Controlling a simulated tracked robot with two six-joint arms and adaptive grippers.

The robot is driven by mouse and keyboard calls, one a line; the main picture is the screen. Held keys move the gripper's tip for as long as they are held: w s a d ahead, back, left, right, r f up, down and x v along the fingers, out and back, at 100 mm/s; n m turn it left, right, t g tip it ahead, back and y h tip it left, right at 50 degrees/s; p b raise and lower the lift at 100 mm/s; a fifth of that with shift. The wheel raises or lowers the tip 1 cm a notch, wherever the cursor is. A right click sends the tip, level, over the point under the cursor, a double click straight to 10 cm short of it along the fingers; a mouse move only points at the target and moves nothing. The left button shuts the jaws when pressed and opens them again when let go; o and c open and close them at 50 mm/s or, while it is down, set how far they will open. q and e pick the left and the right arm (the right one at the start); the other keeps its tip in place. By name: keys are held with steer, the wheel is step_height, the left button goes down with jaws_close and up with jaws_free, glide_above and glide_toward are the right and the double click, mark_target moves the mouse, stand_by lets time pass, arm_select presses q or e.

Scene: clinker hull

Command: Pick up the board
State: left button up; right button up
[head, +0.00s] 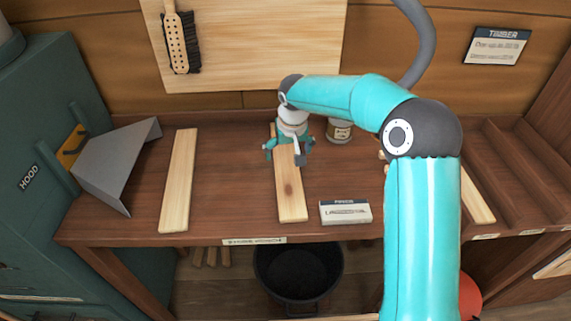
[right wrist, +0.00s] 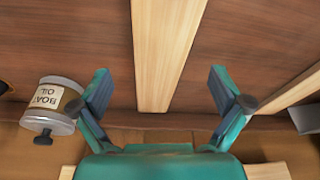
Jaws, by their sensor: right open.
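My right gripper (head: 285,153) is over the back part of this board, pointing down. In the right wrist view the open fingers (right wrist: 162,85) stand on either side of the board (right wrist: 168,50), with a gap on each side. Nothing is held. The gripper hides part of the board's back end in the head view. My left gripper is not in view.
Another pale board (head: 179,180) lies to the left, beside a grey hood (head: 118,165). A third board (head: 477,195) lies to the right, partly behind my arm. A boat oil tin (right wrist: 50,105) stands near the gripper. A label card (head: 345,212) sits at the front edge.

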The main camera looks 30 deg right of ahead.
mark_target(286, 162)
steer(key=x, duration=0.4)
steer(key=shift+f+p, duration=0.15)
steer(key=shift+p, duration=0.15)
steer(key=c, duration=1.3)
